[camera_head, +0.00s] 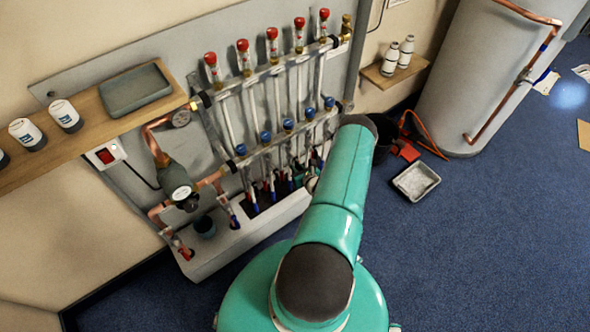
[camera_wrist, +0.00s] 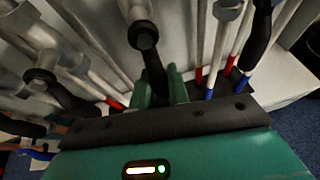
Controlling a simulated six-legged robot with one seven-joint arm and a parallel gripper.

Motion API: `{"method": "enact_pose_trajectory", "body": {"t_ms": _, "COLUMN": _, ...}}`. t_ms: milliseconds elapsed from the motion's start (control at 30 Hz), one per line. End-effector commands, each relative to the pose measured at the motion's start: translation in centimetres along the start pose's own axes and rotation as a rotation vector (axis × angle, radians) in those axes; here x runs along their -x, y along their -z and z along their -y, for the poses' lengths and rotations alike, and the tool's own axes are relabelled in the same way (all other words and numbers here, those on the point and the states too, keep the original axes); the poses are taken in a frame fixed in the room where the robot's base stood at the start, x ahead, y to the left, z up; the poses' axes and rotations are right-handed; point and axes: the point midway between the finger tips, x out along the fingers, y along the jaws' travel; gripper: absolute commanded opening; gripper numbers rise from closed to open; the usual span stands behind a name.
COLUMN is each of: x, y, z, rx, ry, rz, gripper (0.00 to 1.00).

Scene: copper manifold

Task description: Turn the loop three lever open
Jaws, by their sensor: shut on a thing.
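In the wrist view my gripper (camera_wrist: 162,88) has its two green fingers around a black lever handle (camera_wrist: 152,66), shut on it. This lever hangs from a round pivot on a grey pipe valve and points down toward the gripper, nearly in line with its pipe. The tip of the handle is hidden between the fingers. No loop number is readable on it. In the head view my teal arm reaches to the right end of the copper manifold (camera_head: 262,73) and hides the gripped lever and most of the gripper.
In the wrist view another black lever (camera_wrist: 75,100) lies slanted at left, and one (camera_wrist: 260,40) stands at right, both close to the gripper. In the head view a grey tray (camera_head: 416,181) and a tank (camera_head: 490,75) stand right of the arm. Blue carpet is clear at lower right.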

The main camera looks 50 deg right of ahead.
Motion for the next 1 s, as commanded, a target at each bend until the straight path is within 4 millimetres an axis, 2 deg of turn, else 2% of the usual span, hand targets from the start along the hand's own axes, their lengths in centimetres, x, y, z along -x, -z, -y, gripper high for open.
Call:
{"method": "enact_pose_trajectory", "body": {"t_ms": 633, "x": 0.1, "y": -0.03, "z": 0.41, "rx": 0.054, "ry": 0.029, "rz": 0.009, "gripper": 0.0}}
{"method": "enact_pose_trajectory", "body": {"t_ms": 667, "x": 0.09, "y": -0.03, "z": 0.41, "rx": 0.054, "ry": 0.029, "rz": 0.009, "gripper": 0.23}}
{"method": "enact_pose_trajectory", "body": {"t_ms": 733, "x": 0.09, "y": -0.04, "z": 0.39, "rx": 0.054, "ry": 0.028, "rz": 0.009, "gripper": 0.37}}
{"method": "enact_pose_trajectory", "body": {"t_ms": 1000, "x": 0.09, "y": -0.01, "z": 0.23, "rx": 0.052, "ry": 0.026, "rz": 0.009, "gripper": 0.39}}
